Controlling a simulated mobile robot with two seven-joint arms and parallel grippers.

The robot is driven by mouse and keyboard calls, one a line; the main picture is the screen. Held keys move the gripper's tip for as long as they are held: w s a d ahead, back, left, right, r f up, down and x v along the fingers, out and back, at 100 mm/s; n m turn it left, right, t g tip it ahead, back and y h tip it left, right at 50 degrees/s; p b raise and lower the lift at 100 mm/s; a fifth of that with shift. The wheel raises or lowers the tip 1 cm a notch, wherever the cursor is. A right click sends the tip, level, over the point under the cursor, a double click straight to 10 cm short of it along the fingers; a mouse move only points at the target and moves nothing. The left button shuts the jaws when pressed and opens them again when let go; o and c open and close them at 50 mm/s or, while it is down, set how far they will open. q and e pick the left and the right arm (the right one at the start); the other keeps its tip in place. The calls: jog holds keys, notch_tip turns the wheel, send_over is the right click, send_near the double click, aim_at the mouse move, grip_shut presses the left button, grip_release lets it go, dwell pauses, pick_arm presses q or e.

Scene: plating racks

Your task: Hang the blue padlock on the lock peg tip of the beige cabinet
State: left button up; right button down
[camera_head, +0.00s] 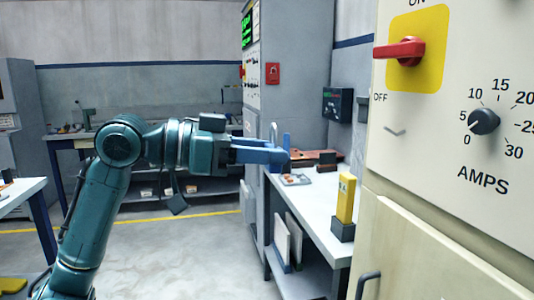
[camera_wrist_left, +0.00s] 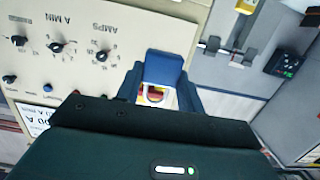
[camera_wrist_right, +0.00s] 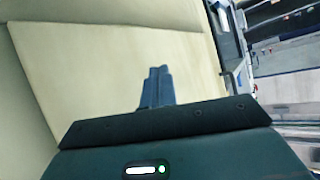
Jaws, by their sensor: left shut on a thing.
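The blue padlock (camera_head: 286,142) is held between the blue fingers of my left gripper (camera_head: 268,154), with its pale shackle (camera_head: 273,132) pointing up. In the left wrist view the padlock (camera_wrist_left: 164,68) sits between the fingertips, and red and yellow show just beyond it. The beige cabinet (camera_head: 450,52) is at the right of the head view, apart from the padlock. A small grey peg (camera_head: 395,131) sticks out of its face below the OFF label. My right gripper (camera_wrist_right: 157,86) shows only in its wrist view, fingers together and empty, before a plain beige surface.
A red switch handle (camera_head: 400,50) on a yellow plate (camera_head: 430,40) juts from the cabinet above the peg. A black AMPS knob (camera_head: 484,121) is to its right. A workbench (camera_head: 312,203) bears a yellow block (camera_head: 346,198). Open space lies between padlock and cabinet.

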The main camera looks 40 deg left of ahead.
pick_arm(q)
jog(key=b+v, duration=0.1)
jog(key=v, duration=0.1)
jog(key=b+v, duration=0.1)
jog(key=v, duration=0.1)
jog(key=shift+f+b, duration=0.25)
jog(key=shift+b, duration=0.05)
dwell(1.0)
